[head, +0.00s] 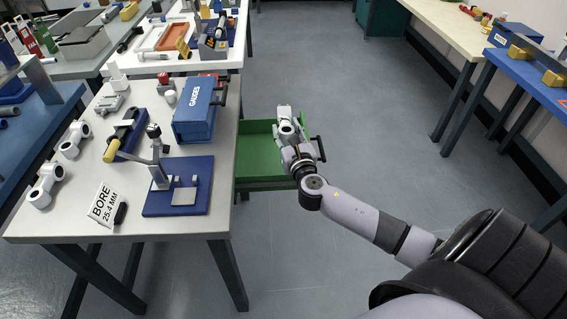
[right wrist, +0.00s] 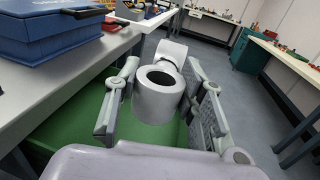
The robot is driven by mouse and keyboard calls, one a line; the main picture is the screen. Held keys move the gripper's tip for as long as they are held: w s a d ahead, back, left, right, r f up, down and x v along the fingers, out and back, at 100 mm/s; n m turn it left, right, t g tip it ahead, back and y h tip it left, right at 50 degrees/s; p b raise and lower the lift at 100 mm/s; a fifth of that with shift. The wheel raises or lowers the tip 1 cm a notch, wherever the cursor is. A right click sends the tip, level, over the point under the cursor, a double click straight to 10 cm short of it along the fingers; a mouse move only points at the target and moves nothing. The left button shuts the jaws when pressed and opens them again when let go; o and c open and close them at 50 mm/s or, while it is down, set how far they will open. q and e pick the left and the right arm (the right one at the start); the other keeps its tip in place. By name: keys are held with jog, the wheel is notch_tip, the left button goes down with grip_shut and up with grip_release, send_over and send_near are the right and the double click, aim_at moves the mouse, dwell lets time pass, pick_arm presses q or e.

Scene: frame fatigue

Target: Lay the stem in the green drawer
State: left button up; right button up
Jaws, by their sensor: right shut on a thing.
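My right gripper (head: 285,117) is shut on a light grey stem (right wrist: 156,101), a stubby part with a hollow round clamp end. In the right wrist view the stem sits between the two fingers, its open bore facing the camera. The gripper holds it over the open green drawer (head: 256,143), which sticks out from the right side of the grey table. The drawer's floor also shows in the right wrist view (right wrist: 66,128) below the stem. I cannot tell whether the stem touches the drawer. My left gripper is not in view.
The table (head: 225,167) beside the drawer holds a blue GAUGES case (head: 195,112), a blue-based stand (head: 180,190), a BORE 25.4 MM sign (head: 103,204) and two more stems (head: 45,186). The floor to the right is clear. Another bench (head: 535,85) runs along the right.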

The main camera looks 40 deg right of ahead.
notch_tip(320, 180, down, 12)
jog(key=b, duration=0.3)
jog(key=shift+b, duration=0.35)
jog(key=shift+d+r, duration=0.1)
jog(key=shift+f, duration=0.25)
jog(key=o, duration=1.2)
jog(key=shift+o, duration=0.2)
